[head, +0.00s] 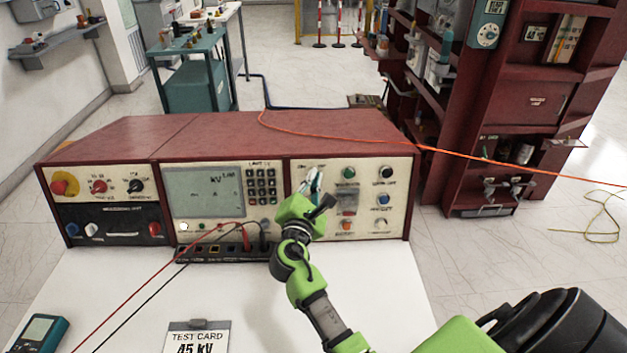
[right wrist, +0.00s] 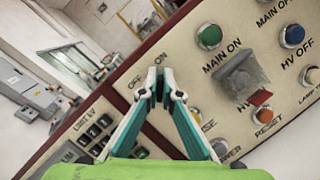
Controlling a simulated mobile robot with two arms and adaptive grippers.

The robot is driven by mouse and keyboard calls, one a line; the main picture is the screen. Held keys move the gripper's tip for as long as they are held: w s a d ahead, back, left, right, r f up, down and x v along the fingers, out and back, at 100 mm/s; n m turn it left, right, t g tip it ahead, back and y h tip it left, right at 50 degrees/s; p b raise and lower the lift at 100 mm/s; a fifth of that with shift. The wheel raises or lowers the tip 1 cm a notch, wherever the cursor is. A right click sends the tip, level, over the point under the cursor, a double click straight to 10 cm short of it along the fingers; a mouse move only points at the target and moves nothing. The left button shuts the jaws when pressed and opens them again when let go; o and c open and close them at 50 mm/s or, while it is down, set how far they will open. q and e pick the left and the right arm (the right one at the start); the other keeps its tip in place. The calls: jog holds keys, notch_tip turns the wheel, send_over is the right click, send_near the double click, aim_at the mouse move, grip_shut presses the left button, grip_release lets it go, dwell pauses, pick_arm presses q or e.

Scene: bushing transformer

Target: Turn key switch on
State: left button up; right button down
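A long control console (head: 275,135) with a dark red case stands on a white table. My right gripper (head: 315,180), on a green arm, is at the upper left of the console's right-hand panel. In the right wrist view its teal and white fingers (right wrist: 160,80) come nearly together at the tips, beside an "ON" label (right wrist: 138,83). No key switch shows clearly; that part of the panel is covered by the fingers. I cannot see whether a key is between the tips. My left gripper is in neither view.
Beside the fingers are a green button (right wrist: 209,37), a grey guarded switch (right wrist: 240,75) and a red button (right wrist: 260,98). Red and black leads run from the console's front. A test card (head: 198,338) and a teal meter (head: 38,333) lie on the table. A red shelf unit (head: 470,140) stands at the right.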

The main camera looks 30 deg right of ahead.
dwell(0.3)
jog(key=c, duration=2.5)
grip_release()
jog(key=shift+c, duration=0.2)
jog(key=shift+s, duration=0.1)
jog(key=v, duration=1.2)
